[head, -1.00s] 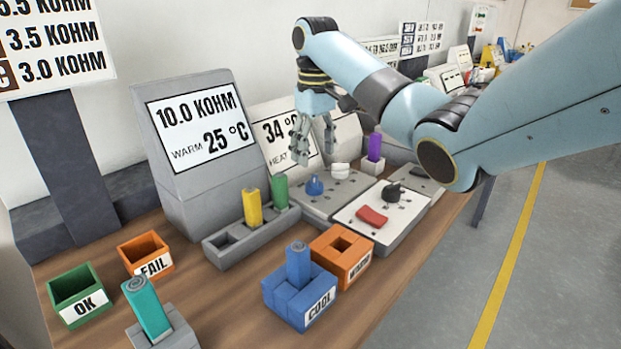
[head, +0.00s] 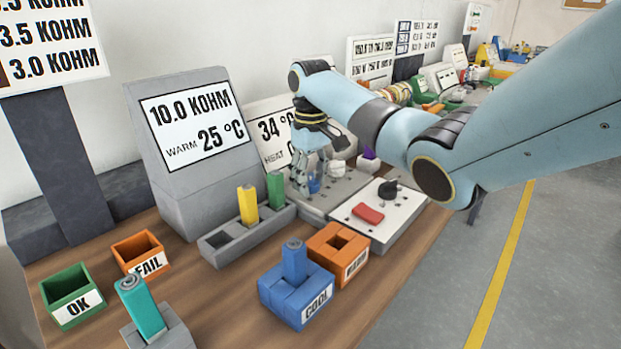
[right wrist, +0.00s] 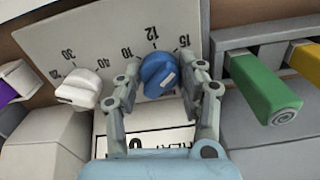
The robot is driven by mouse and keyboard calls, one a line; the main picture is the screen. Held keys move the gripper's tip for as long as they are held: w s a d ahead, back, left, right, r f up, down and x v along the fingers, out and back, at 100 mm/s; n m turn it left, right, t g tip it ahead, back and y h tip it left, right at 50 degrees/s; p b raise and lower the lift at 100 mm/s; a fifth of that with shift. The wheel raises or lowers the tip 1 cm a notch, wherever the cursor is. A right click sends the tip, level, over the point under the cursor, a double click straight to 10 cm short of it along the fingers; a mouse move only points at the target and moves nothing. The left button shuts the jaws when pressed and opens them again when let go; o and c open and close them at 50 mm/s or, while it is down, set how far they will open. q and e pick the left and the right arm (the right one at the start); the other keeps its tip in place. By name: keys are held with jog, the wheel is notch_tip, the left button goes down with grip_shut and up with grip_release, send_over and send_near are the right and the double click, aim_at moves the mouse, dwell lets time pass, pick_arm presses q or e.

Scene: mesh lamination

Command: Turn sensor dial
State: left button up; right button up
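The blue dial (right wrist: 158,75) sits on a grey panel marked with numbers such as 10, 12 and 15 in the right wrist view. It shows small in the head view (head: 314,185), partly hidden by the fingers. My right gripper (right wrist: 158,84) is open, one finger on each side of the blue dial; I cannot tell if they touch it. In the head view my right gripper (head: 312,187) reaches down over the panel. A white dial (right wrist: 79,91) is on the same panel, left of the blue one in the wrist view. My left gripper is not in view.
A grey rack (head: 215,246) with yellow and green cylinders stands left of the panel. A white box (head: 400,218) with a red switch and black knob is right of it. Blue COOL (head: 290,312) and orange (head: 350,275) boxes stand in front. A screen reads 10.0 KOHM, WARM 25 °C (head: 200,125).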

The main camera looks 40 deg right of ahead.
jog(key=c, duration=0.6)
jog(key=shift+o, duration=0.2)
jog(key=shift+r+n+p, duration=0.2)
jog(key=shift+n+p, duration=0.4)
jog(key=shift+p, duration=0.2)
jog(key=shift+n+p, duration=1.15)
jog(key=shift+n, duration=0.05)
jog(key=n+p, duration=0.2)
jog(key=n, duration=0.2)
jog(key=shift+n+p, duration=0.3)
jog(key=shift+p, duration=0.1)
jog(key=n+p, duration=0.1)
jog(key=n, duration=0.4)
jog(key=shift+w+f+p, duration=0.1)
jog(key=shift+p, duration=0.25)
jog(key=n, duration=0.3)
jog(key=shift+n+p, duration=0.3)
jog(key=shift+n, duration=1.5)
